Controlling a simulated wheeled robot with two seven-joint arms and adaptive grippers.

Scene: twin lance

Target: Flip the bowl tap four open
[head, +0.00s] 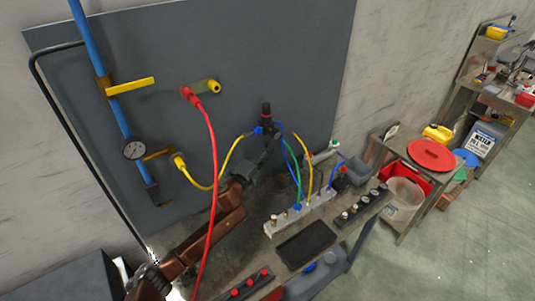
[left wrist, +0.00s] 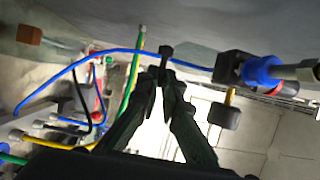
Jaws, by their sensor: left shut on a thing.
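My left gripper (head: 266,148) reaches in from the lower left in the head view, just below a black air unit (head: 266,121) with a red-banded top on the grey panel. In the left wrist view its fingers (left wrist: 165,55) come together at the tips on a small dark part, whose identity I cannot make out. A blue hose runs by the tips. A black block with a blue collar (left wrist: 262,71) is to the right of the fingers. I cannot single out the bowl tap or tell its position. My right gripper is not in view.
A red hose (head: 213,150) hangs in front of my left arm. The grey panel (head: 180,45) carries a yellow lever (head: 130,86) and a gauge (head: 134,149). Yellow, green and blue hoses run to a white manifold (head: 300,212). A black tray (head: 305,244) lies on the bench.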

